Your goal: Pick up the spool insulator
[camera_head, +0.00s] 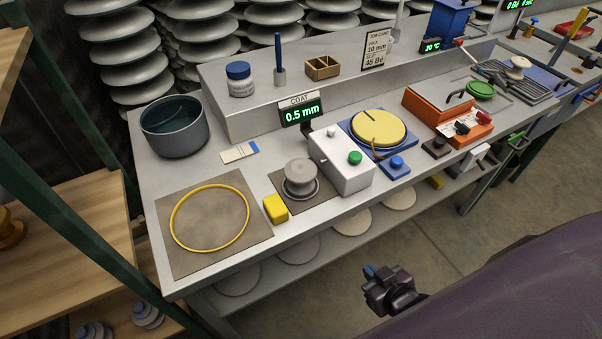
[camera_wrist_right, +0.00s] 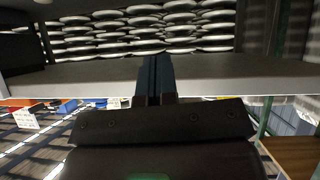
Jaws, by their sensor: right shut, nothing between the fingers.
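The spool insulator (camera_head: 299,173) is grey and stands upright on a round base on a small dark mat (camera_head: 318,197) near the front of the grey bench. My right gripper (camera_head: 371,271) is low at the right, in front of the bench and well apart from the spool. Its fingers are shut and empty; they show as a dark blue pair in the right wrist view (camera_wrist_right: 154,77). I cannot make out the spool in the wrist view. My left gripper is not in view.
A yellow block (camera_head: 275,209) and a white box with a green button (camera_head: 341,161) flank the spool. A yellow ring (camera_head: 248,227) lies on a brown mat to the left. A dark pot (camera_head: 174,128) stands behind. Open floor lies in front of the bench.

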